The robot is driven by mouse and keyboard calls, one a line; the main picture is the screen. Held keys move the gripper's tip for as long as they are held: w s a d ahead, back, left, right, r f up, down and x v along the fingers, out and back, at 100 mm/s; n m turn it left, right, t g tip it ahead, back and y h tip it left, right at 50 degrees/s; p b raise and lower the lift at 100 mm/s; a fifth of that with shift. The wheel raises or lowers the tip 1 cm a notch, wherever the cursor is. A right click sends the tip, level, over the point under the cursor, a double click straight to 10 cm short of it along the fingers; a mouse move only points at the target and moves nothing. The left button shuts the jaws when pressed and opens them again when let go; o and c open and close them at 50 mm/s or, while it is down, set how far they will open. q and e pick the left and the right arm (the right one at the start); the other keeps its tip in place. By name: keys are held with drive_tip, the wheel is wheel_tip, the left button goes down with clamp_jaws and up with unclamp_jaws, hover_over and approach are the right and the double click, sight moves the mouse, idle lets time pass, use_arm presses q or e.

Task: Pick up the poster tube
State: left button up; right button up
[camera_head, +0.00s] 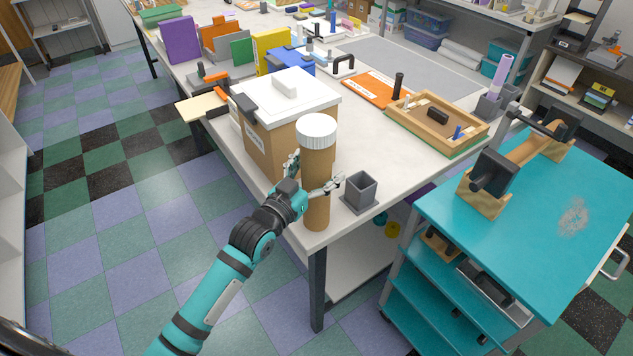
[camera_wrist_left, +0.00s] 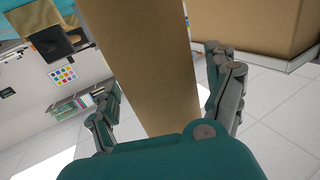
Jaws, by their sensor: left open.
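The poster tube (camera_head: 317,211) is a tall brown cardboard cylinder with a white cap. It stands upright near the front corner of the white table (camera_head: 400,170). My left gripper (camera_head: 315,176) is open, with its fingers on either side of the tube's middle. In the left wrist view the tube (camera_wrist_left: 150,60) runs between the two spread fingers (camera_wrist_left: 166,98). A gap shows on the right finger's side; contact on the left side is hard to tell. My right gripper is in neither view.
A cardboard box with a white lid (camera_head: 290,90) stands close behind the tube on the left. A grey square cup (camera_head: 361,190) stands close on its right. A wooden tray (camera_head: 430,122) lies farther back. A teal cart (camera_head: 540,215) stands to the right.

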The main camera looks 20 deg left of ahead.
use_arm(q)
drive_tip(key=shift+c, duration=0.2)
drive_tip(key=c, duration=1.3)
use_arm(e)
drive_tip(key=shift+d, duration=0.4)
use_arm(q)
drive_tip(key=shift+r, duration=0.1)
